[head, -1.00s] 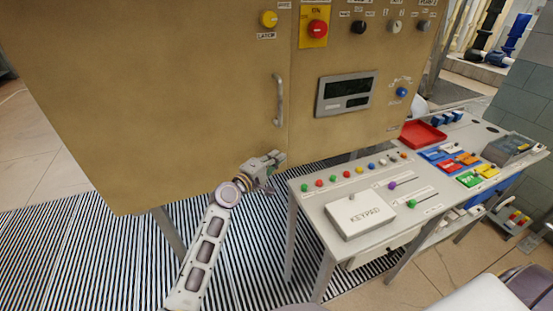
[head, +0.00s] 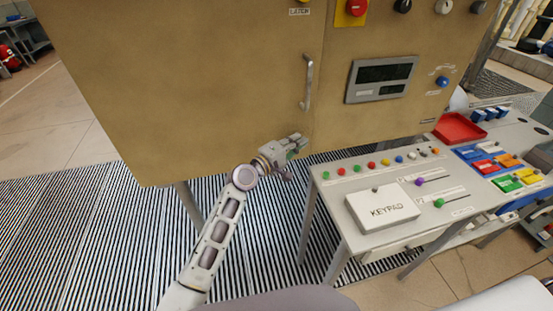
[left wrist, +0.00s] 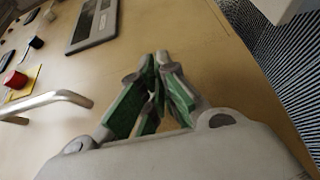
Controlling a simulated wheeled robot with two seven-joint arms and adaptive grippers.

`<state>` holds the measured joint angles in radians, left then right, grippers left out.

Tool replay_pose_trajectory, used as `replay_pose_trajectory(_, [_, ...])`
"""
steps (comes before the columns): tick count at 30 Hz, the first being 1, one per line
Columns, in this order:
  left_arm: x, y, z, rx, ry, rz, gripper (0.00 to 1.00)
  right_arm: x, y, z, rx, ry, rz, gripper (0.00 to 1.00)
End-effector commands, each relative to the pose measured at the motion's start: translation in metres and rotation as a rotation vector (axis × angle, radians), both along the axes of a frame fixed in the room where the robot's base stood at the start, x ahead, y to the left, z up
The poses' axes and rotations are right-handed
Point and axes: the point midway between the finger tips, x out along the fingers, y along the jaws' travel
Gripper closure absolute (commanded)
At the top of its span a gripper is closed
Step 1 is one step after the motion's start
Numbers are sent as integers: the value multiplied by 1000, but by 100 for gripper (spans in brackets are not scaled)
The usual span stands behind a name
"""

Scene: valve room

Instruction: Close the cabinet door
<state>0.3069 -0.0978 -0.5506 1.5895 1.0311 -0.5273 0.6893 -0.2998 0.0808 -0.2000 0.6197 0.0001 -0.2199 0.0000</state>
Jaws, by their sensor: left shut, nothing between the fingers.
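The cabinet door (head: 200,80) is a large tan panel on the left of the cabinet front. It looks flush with the panel to its right, with a thin seam between them. Its metal bar handle (head: 308,82) stands upright near the seam; it also shows at the left of the left wrist view (left wrist: 50,102). My left gripper (head: 300,143) is by the lower edge of the door, below the handle and apart from it. In the left wrist view its green-padded fingers (left wrist: 156,85) are together and empty in front of the tan surface. My right gripper is not in view.
The cabinet stands on legs over a striped floor mat (head: 90,240). A display (head: 382,78) sits right of the handle.

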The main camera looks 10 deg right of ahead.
Motion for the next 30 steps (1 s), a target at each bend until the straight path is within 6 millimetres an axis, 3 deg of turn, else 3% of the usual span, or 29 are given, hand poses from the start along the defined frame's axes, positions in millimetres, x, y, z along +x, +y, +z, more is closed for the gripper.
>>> replay_pose_trajectory(1, [5, 14, 0, 1, -5, 23, 100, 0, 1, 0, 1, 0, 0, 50])
replay_pose_trajectory(3, [0, 20, -1, 1, -4, 22, 100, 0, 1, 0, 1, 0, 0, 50])
replay_pose_trajectory(30, [-61, 82, -4, 7, 7, -5, 100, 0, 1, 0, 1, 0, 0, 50])
